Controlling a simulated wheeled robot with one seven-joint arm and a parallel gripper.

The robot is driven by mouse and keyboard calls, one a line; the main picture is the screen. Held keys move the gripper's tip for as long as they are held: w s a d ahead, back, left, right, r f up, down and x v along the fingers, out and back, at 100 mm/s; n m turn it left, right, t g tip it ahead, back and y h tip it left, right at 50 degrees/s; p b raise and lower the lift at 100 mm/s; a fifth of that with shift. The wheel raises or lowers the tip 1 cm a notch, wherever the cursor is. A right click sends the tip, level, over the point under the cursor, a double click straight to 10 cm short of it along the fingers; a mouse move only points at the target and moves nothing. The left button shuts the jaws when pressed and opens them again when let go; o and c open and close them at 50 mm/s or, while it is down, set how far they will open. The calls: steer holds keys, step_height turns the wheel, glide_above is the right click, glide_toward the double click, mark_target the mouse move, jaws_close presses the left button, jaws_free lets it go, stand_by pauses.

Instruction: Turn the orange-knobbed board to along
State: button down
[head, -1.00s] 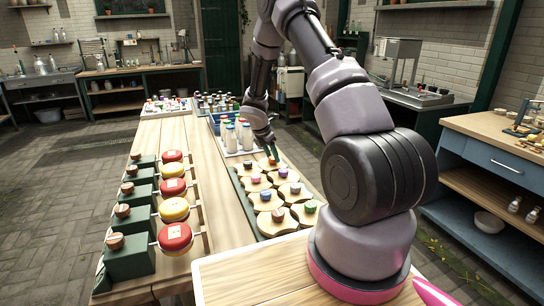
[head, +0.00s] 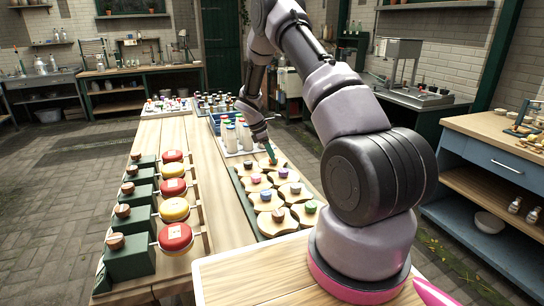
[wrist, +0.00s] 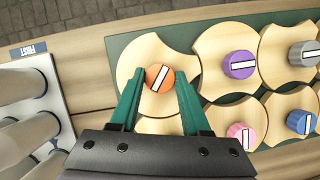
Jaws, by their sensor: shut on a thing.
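The orange-knobbed board (wrist: 150,48) is a pale wooden disc with curved cut-outs, lying at the end of a green base in the wrist view. Its orange knob (wrist: 160,79) carries a white line that is tilted, its upper end to the right. My gripper (wrist: 159,76) has its green fingers on both sides of the knob and is shut on it. In the head view my gripper (head: 271,155) reaches down to the far end of the board rows, and its fingers partly hide the knob there.
Boards with purple (wrist: 239,64), grey (wrist: 303,53), pink (wrist: 239,134) and blue (wrist: 301,122) knobs sit close by. A tray with white bottles (head: 231,137) stands beyond the boards.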

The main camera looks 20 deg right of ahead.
steer(key=m+g, duration=0.1)
steer(key=m, duration=0.1)
steer(key=m+y, duration=0.1)
steer(key=m, duration=0.2)
steer(key=shift+w+m+g, duration=0.15)
steer(key=shift+m+g, duration=0.15)
steer(key=shift+g, duration=0.1)
steer(key=m+g+y, duration=0.1)
steer(key=m, duration=0.3)
steer(key=shift+d+m, duration=0.1)
steer(key=shift+m, duration=0.2)
steer(key=shift+m+y, duration=0.3)
steer(key=shift+c, duration=1.8)
jaws_free()
steer(key=v, duration=1.1)
steer(key=shift+w, duration=0.1)
